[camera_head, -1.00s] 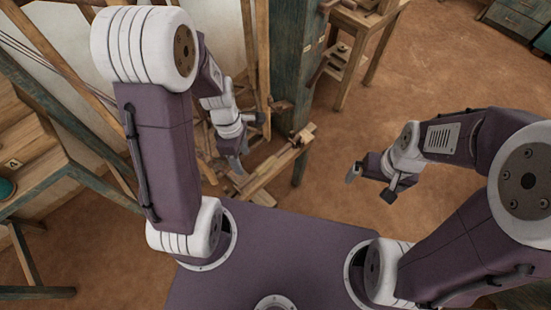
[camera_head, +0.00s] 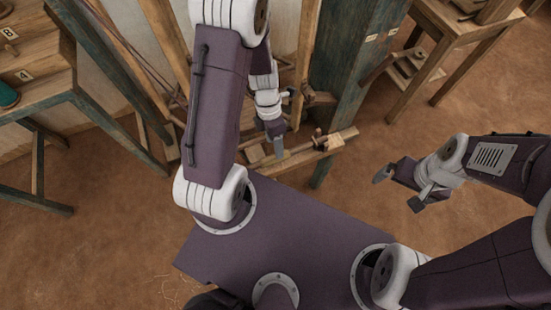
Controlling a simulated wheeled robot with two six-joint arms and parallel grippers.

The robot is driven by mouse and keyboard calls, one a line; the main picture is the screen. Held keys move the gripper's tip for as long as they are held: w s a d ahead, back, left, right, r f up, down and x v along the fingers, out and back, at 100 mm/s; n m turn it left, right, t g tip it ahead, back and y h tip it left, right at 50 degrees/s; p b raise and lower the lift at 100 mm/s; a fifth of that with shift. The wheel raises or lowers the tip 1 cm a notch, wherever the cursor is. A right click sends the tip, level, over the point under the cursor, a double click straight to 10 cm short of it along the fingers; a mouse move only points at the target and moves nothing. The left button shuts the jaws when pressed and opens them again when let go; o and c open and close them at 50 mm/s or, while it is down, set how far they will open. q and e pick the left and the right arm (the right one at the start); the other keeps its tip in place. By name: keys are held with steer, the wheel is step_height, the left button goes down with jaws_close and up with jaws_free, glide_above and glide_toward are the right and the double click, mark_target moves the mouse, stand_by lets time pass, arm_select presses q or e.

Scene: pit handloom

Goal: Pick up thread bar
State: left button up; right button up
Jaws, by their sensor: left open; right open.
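I cannot pick out the thread bar for certain. A low wooden bar with small pegs (camera_head: 318,150) lies by the foot of the blue-green post, in front of the loom frame. My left gripper (camera_head: 277,141) is open and points down beside this bar's left part, partly in front of the wooden frame. I cannot tell whether it touches anything. My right gripper (camera_head: 400,189) is open and empty over the bare floor, right of the bar.
The blue-green post (camera_head: 345,75) and upright wooden beams (camera_head: 307,45) stand close behind my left gripper. A numbered wooden table (camera_head: 45,80) stands at the left. A wooden stand (camera_head: 440,45) is at the upper right. The brown floor at the right is clear.

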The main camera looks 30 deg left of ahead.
arm_select(q)
steer(key=b+x, duration=0.3)
steer(key=x, duration=0.2)
steer(key=shift+w+f, duration=0.1)
steer(key=shift+f, duration=0.15)
steer(key=shift+d, duration=0.1)
steer(key=shift+r, duration=0.1)
steer(key=shift+c, duration=0.9)
jaws_close()
